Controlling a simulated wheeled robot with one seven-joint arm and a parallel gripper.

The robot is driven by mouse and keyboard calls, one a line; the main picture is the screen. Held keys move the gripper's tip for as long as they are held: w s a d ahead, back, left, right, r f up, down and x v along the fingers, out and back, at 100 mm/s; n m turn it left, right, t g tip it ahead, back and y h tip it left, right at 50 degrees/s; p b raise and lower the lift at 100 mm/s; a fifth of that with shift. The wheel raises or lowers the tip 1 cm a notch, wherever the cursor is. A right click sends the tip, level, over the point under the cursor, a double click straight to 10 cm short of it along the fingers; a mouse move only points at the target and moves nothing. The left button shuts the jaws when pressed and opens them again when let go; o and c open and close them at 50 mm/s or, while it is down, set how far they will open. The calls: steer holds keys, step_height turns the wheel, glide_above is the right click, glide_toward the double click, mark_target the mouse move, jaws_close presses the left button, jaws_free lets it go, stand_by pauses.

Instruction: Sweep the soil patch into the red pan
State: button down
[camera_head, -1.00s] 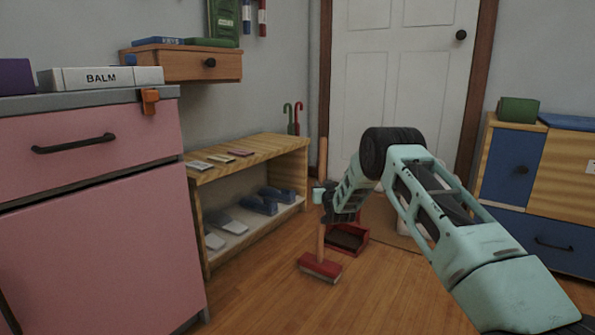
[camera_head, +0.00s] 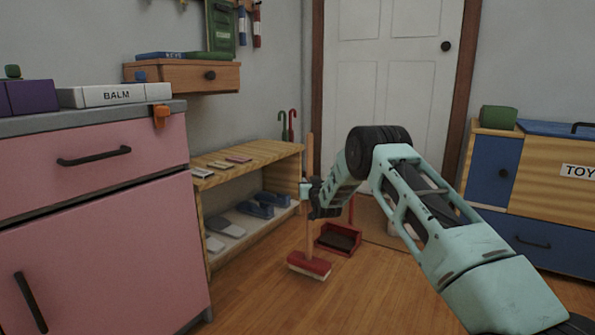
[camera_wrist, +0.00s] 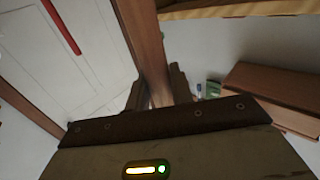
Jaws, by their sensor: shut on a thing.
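A broom with a wooden handle and a red head (camera_head: 309,265) stands nearly upright, its head at the floor. My gripper (camera_head: 308,194) is shut on the handle partway up. In the wrist view the handle (camera_wrist: 146,45) passes between the fingers (camera_wrist: 156,92). The red pan (camera_head: 352,249) sits on the floor just behind and to the right of the broom head, apart from it in the picture. Its inside is dark; I cannot tell whether soil lies in it. I cannot make out a soil patch on the visible floor; my arm hides part of it.
A low wooden shoe shelf (camera_head: 205,220) stands left of the broom, with a pink cabinet (camera_head: 100,220) nearer. A door (camera_head: 390,80) and a floor mat (camera_head: 378,232) are behind. A blue and wood toy chest (camera_head: 545,190) is at right. The front wooden floor (camera_head: 350,300) is clear.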

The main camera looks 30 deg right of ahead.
steer(key=shift+r+p, duration=0.45)
steer(key=shift+r, duration=0.9)
steer(key=c, duration=2.1)
jaws_free()
jaws_close()
